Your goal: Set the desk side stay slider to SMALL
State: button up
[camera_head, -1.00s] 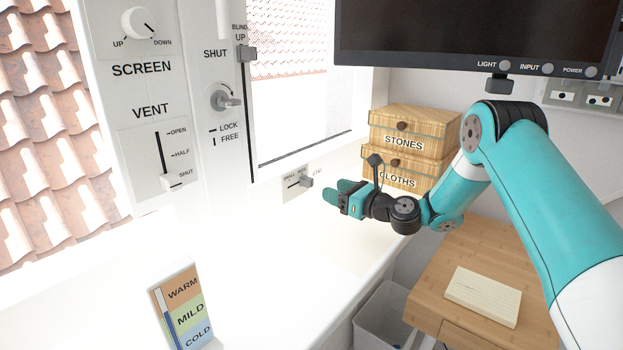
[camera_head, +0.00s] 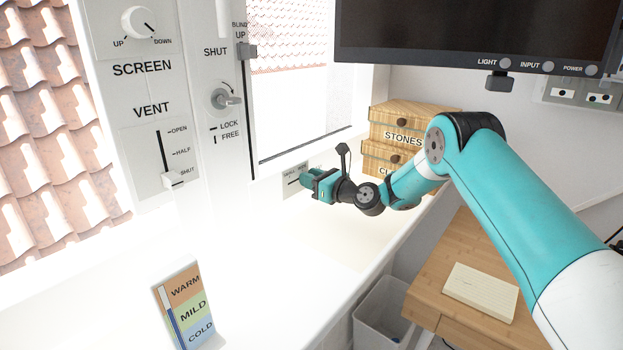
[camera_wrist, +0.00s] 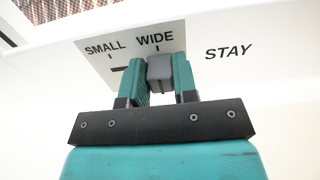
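The stay slider has a grey knob (camera_wrist: 160,73) on a pale plate (camera_wrist: 90,50) marked SMALL and WIDE, with STAY printed to the right. In the wrist view the knob is at the WIDE end, and the slot shows to its left, under SMALL. My gripper (camera_wrist: 162,80) has one teal finger on each side of the knob. The fingers look open around it with little or no gap; firm contact cannot be made out. In the head view my gripper (camera_head: 308,180) is in front of the plate (camera_head: 290,184) and hides the knob.
The wooden STONES drawer (camera_head: 400,136) stands behind my arm, above a partly hidden CLOTHS drawer. The monitor (camera_head: 470,65) hangs above. The vent slider (camera_head: 173,179) and lock knob (camera_head: 225,99) are to the left. The white sill before the plate is clear.

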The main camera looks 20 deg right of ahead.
aim_at(288, 182)
grip_shut()
jog(key=s+a+p, duration=0.1)
jog(key=a, duration=0.1)
jog(key=s+a+p, duration=0.1)
jog(key=a, duration=0.1)
jog(key=shift+s+r, duration=0.1)
jog(key=shift+s, duration=0.3)
jog(key=shift+s+a, duration=0.2)
jog(key=o, duration=0.7)
grip_release()
jog(key=shift+a, duration=0.1)
jog(key=shift+o, duration=0.2)
